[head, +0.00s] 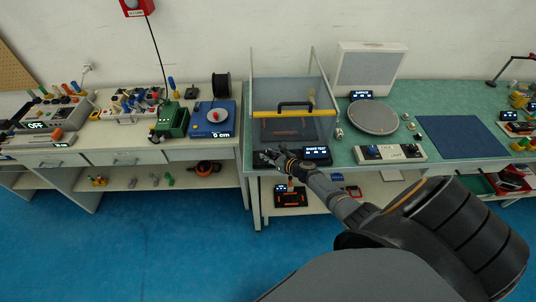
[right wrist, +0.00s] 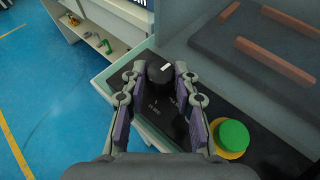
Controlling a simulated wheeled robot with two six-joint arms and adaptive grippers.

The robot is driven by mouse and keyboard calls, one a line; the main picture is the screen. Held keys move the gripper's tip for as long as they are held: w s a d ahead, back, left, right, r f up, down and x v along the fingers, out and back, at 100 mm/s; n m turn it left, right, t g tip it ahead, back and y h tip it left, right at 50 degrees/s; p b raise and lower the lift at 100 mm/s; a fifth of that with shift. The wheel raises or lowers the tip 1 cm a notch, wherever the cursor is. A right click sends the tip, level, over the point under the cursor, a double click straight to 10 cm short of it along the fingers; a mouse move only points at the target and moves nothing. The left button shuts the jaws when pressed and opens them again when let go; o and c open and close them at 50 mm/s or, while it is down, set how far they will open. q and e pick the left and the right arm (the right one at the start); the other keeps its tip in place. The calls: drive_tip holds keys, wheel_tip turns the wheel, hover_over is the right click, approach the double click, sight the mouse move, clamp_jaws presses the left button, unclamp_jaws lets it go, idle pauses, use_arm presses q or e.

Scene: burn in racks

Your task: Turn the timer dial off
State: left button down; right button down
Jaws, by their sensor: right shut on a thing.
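The timer dial (right wrist: 155,74) is a black round knob with a white mark, on a dark panel with small printed lettering at the bench's front edge. My right gripper (right wrist: 160,70) has one finger on each side of the dial and is shut on it. In the head view my right gripper (head: 272,158) reaches the bench edge in front of the clear-walled test chamber (head: 284,72), and it hides the dial there. My left gripper is in neither view.
A green button (right wrist: 232,136) on a yellow base is right of the dial. A small display (head: 316,154) sits beside my gripper. A round grey plate (head: 373,117) and a blue mat (head: 461,137) lie to the right. A cluttered bench stands left; the blue floor (head: 150,235) is clear.

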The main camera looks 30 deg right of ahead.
drive_tip(key=shift+w+d+n+y+b, duration=0.1)
drive_tip(key=shift+n+y+b, duration=0.2)
drive_tip(key=shift+n+y, duration=0.1)
idle(0.3)
drive_tip(key=c, duration=1)
unclamp_jaws()
drive_tip(key=shift+s+d, duration=0.1)
drive_tip(key=shift+s, duration=0.3)
drive_tip(key=v, duration=1.1)
drive_tip(key=shift+d+r, duration=0.1)
drive_tip(key=shift+r, duration=0.2)
